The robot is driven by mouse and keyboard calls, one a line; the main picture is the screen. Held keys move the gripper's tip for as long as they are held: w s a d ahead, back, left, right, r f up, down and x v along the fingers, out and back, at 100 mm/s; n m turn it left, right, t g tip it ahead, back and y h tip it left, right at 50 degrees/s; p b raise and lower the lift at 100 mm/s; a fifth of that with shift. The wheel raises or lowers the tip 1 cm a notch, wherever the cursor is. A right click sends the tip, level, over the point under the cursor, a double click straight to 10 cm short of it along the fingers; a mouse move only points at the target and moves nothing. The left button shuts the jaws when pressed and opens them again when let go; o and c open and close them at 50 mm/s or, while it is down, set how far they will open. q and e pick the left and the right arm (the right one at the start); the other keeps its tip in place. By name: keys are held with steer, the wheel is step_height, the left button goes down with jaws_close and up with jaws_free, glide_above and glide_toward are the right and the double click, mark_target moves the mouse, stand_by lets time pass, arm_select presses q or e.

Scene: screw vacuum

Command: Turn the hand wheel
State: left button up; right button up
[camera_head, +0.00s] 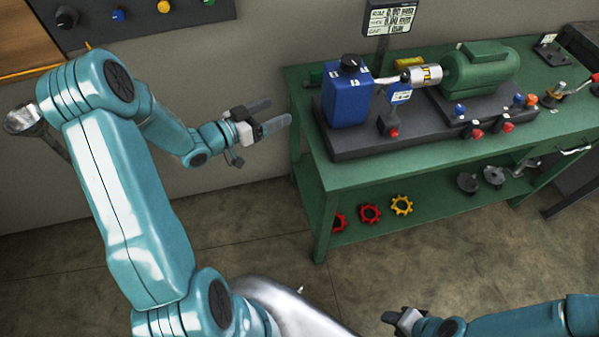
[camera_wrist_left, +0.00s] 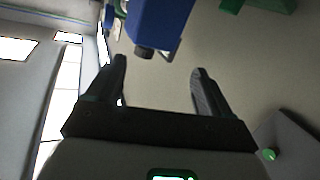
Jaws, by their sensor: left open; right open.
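A blue box-shaped unit (camera_head: 347,97) with a black round knob (camera_head: 350,64) on top stands at the left end of the bench. Two red wheels (camera_head: 370,213) and a yellow wheel (camera_head: 402,204) sit on the lower shelf; I cannot tell which part is the hand wheel. My left gripper (camera_head: 279,112) is open and empty, left of the blue unit and apart from it. In the left wrist view, the blue unit (camera_wrist_left: 163,22) and its dark knob (camera_wrist_left: 145,52) show beyond the open fingers (camera_wrist_left: 160,68). My right gripper (camera_head: 397,318) is low at the bottom edge, open, with its fingers small in view.
The green bench (camera_head: 400,175) carries a dark base plate with a green motor (camera_head: 481,68), a metal coupling (camera_head: 425,75) and several coloured knobs. A display sign (camera_head: 390,18) stands behind. A dark panel (camera_head: 140,15) hangs on the left wall. Floor in front is clear.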

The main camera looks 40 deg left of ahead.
arm_select(q)
steer(key=s+d+f+n+g+y, duration=0.1)
steer(key=d+f+n+g, duration=0.2)
steer(key=d+f, duration=0.8)
step_height(320, 180, down, 3)
steer(key=g, duration=0.2)
steer(key=shift+d+g+y, duration=0.3)
steer(key=shift+d, duration=0.1)
arm_select(e)
steer(key=shift+s+a, duration=0.15)
steer(key=shift+s, duration=0.1)
arm_select(q)
steer(key=shift+r, duration=0.1)
